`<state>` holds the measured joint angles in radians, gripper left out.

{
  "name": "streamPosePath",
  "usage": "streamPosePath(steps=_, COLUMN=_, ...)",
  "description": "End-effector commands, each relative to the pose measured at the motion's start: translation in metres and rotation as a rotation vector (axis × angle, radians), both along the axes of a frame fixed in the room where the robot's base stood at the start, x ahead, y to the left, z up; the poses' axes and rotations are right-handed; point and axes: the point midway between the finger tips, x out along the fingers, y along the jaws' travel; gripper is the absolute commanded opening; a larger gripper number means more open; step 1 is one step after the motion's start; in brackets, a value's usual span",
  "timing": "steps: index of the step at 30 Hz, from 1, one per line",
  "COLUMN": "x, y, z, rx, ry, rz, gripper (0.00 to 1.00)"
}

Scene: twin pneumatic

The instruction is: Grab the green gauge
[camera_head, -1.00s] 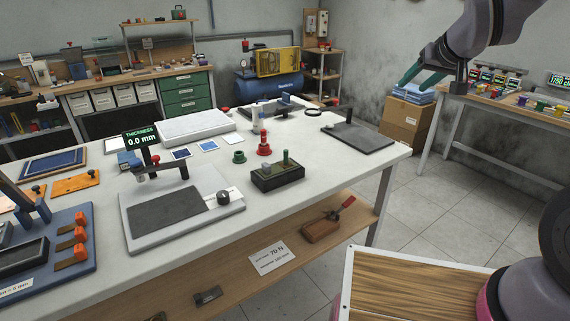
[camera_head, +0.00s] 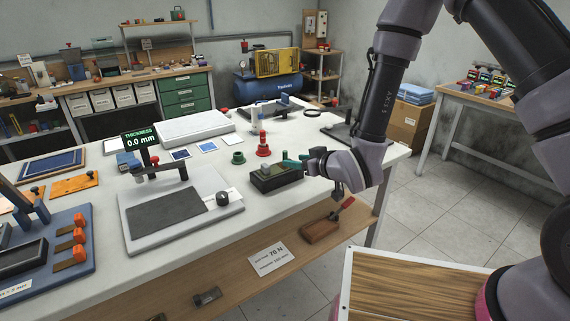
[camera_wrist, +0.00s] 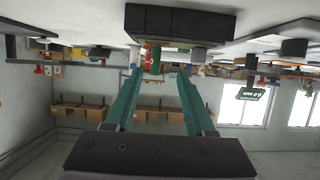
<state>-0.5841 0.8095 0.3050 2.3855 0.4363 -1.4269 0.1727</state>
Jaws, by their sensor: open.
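The green gauge, a small upright green cylinder (camera_wrist: 155,58), stands in a dark block (camera_head: 268,183); the block also shows along the top of the upside-down wrist view (camera_wrist: 180,25). My gripper (camera_head: 288,161) has its teal fingers level with the gauge at the block's right end. In the wrist view my gripper (camera_wrist: 160,72) is open, and the gauge appears between the fingertips, nearer the left finger; contact cannot be told. In the head view the fingers largely hide the gauge. A grey cylinder (camera_head: 265,168) stands on the block's left part.
A red stepped piece (camera_head: 263,146) and a green ring-like piece (camera_head: 238,158) stand just behind the block. The thickness stand (camera_head: 180,205) is to the left. A dark plate with a post (camera_head: 345,128) lies behind my arm. The white table (camera_head: 265,225) is clear in front.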

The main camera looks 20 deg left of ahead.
Motion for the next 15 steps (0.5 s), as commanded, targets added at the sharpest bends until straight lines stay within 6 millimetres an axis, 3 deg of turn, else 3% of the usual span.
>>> streamPosePath(steps=15, x=0.041, y=0.038, z=-0.028, rx=-0.001, ry=-0.001, rz=-0.001, gripper=0.55)
